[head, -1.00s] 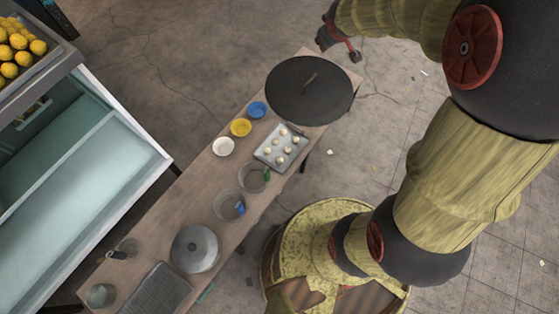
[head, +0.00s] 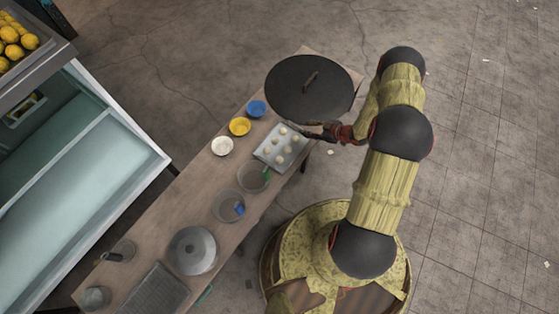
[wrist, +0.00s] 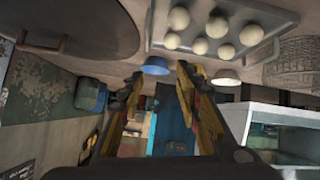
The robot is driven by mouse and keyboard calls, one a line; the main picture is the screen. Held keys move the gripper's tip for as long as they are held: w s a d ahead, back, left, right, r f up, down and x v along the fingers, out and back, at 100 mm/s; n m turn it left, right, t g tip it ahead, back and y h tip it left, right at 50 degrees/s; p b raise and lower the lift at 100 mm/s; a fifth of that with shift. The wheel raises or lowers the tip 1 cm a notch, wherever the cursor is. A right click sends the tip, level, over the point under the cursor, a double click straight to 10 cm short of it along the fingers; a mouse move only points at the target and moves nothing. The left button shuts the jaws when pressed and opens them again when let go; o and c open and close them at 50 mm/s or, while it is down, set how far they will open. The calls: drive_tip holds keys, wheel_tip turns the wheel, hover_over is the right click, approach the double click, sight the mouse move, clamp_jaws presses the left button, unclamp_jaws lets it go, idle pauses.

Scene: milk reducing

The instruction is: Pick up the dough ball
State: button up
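Several pale round dough balls lie on a grey metal tray (head: 286,165) on the table; one of them is the dough ball (head: 278,141) near the tray's middle. In the wrist view dough balls (wrist: 216,27) show at the top on the tray (wrist: 284,16). My gripper (head: 308,130) is beside the tray's upper right edge in the head view. In the wrist view its two fingers (wrist: 159,72) are spread apart with nothing between them, and the dough balls are beyond the tips, apart from them.
A large dark round plate (head: 300,100) with a handle is close above the tray. Blue (head: 256,108), yellow (head: 239,126) and white (head: 222,146) bowls stand left of the tray. Glass bowls (head: 253,177) and a lidded pot (head: 192,250) are further down the table.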

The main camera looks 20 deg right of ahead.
sight(282, 160)
drive_tip(key=s+a+f+y, duration=0.1)
drive_tip(key=s+a+f, duration=0.1)
drive_tip(key=s+a, duration=0.1)
drive_tip(key=s+a+f+y, duration=0.1)
drive_tip(key=s+a+f, duration=0.1)
drive_tip(key=s+f, duration=0.1)
drive_tip(key=s+a+f+y, duration=0.1)
drive_tip(key=s+a+f, duration=0.2)
drive_tip(key=s, duration=0.1)
drive_tip(key=shift+s+a+t+y+b, duration=0.3)
drive_tip(key=shift+a+b, duration=0.05)
drive_tip(key=shift+s+a+f, duration=0.15)
drive_tip(key=shift+a+f, duration=0.05)
drive_tip(key=shift+a, duration=0.1)
drive_tip(key=shift+w+a+f, duration=0.15)
drive_tip(key=shift+w+a, duration=0.05)
drive_tip(key=shift+a, duration=0.1)
drive_tip(key=b+x, duration=0.1)
drive_tip(key=x, duration=0.2)
drive_tip(key=b+x, duration=0.2)
drive_tip(key=x, duration=0.1)
drive_tip(key=shift+s+f, duration=0.2)
drive_tip(key=shift+w+a, duration=0.25)
drive_tip(key=shift+w, duration=0.1)
drive_tip(key=c, duration=0.3)
drive_tip(key=shift+c, duration=0.9)
